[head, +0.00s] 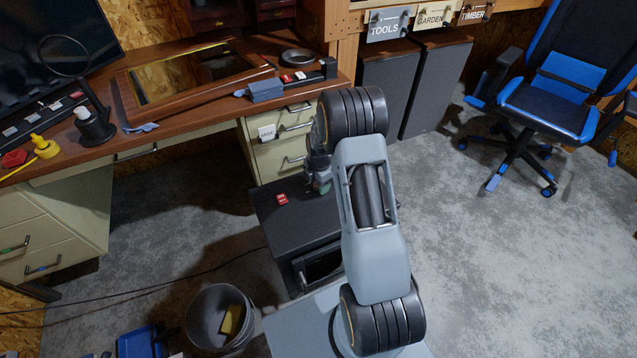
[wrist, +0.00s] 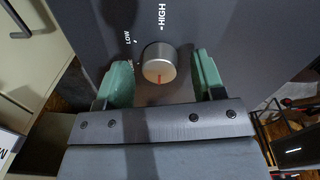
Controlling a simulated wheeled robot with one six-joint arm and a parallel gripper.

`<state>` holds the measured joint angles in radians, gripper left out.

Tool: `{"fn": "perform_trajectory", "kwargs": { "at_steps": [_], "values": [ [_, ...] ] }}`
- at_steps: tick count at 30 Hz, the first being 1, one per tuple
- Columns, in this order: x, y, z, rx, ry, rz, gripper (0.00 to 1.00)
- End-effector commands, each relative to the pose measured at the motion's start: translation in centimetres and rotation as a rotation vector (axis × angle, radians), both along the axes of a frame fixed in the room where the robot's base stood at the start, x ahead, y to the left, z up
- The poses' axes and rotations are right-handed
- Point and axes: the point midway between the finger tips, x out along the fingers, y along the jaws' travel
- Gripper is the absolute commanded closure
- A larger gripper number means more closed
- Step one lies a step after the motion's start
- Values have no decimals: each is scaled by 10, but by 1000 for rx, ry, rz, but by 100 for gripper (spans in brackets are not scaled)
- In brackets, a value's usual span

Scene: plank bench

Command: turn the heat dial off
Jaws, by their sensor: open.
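The heat dial (wrist: 158,62) is a round silver knob with a short orange mark on its face, seen in the wrist view. It sits on a dark grey panel (wrist: 215,35) with the words LOW and HIGH. My gripper (wrist: 161,78) is open, with one green finger on each side of the dial. I cannot tell whether either finger touches it. The left finger covers part of the panel near LOW, where a small reddish mark shows.
A wooden desk (head: 190,120) with drawers stands behind the box. A grey bucket (head: 215,315) and a blue crate (head: 138,342) are on the floor at front left. A blue-black chair (head: 550,105) stands at right. The floor (head: 500,270) at right is clear.

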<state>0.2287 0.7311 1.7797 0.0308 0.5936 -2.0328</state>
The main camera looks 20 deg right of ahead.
Motion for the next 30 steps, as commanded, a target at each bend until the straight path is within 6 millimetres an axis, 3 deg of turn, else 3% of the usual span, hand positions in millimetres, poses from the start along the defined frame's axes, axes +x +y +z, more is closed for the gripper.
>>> {"fn": "perform_trajectory", "kwargs": {
  "at_steps": [16,22,30],
  "values": [
    [-4,-1,105,0,-3,0,38],
    [-5,-1,125,-1,-1,0,38],
    [-5,-1,131,0,0,0,38]
  ]
}}
